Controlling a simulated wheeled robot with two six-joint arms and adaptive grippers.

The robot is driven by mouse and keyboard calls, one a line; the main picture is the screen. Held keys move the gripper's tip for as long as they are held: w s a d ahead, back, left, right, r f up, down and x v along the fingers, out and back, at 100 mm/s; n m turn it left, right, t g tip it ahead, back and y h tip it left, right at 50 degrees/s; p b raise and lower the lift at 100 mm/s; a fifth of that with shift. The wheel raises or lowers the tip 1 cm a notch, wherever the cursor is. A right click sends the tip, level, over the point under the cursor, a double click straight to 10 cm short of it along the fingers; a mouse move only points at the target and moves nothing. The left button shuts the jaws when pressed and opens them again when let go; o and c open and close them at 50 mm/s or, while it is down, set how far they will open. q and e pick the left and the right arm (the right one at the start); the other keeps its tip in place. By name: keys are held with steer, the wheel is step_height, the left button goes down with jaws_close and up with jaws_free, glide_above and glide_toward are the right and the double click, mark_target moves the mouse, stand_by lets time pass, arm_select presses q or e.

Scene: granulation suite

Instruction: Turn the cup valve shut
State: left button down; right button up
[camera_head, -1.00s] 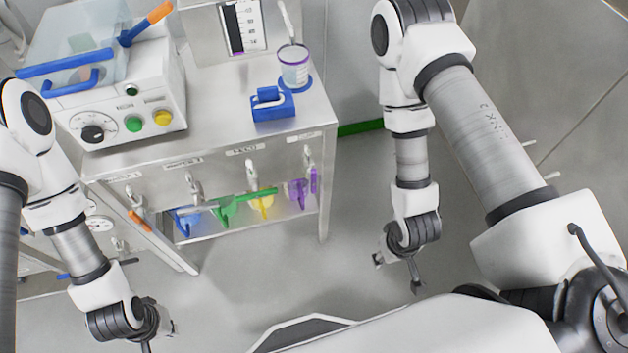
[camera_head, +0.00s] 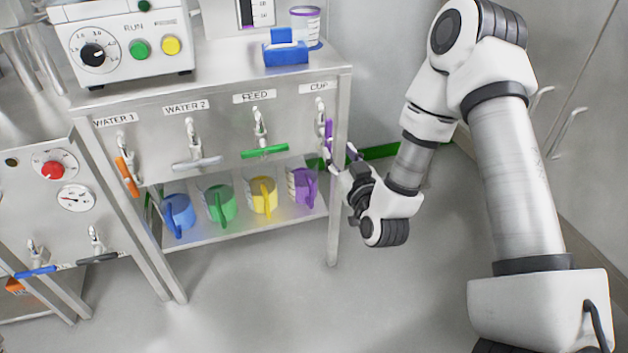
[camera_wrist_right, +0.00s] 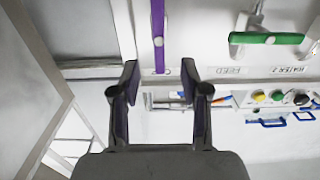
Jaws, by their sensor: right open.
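The cup valve has a purple lever handle (camera_head: 328,132), below the CUP label at the right end of the steel bench front. The handle points down, roughly upright. My right gripper (camera_head: 342,152) is just in front of it and to its right, with open jaws. In the right wrist view the purple handle (camera_wrist_right: 158,36) hangs from the top, its free end in line with the gap between my open fingers (camera_wrist_right: 160,80). I cannot tell whether they touch it. My left gripper is not in view.
Beside it, the feed valve's green handle (camera_head: 265,151) and the water 2 grey handle (camera_head: 197,163) lie crosswise; the water 1 orange handle (camera_head: 127,176) hangs down. Several coloured jugs stand on the shelf (camera_head: 230,232) below. A bench leg (camera_head: 334,215) is close to my right gripper.

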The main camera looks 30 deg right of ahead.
mark_target(329, 137)
steer(key=b+x, duration=0.1)
steer(key=x, duration=0.7)
steer(key=shift+r, duration=0.15)
jaws_close()
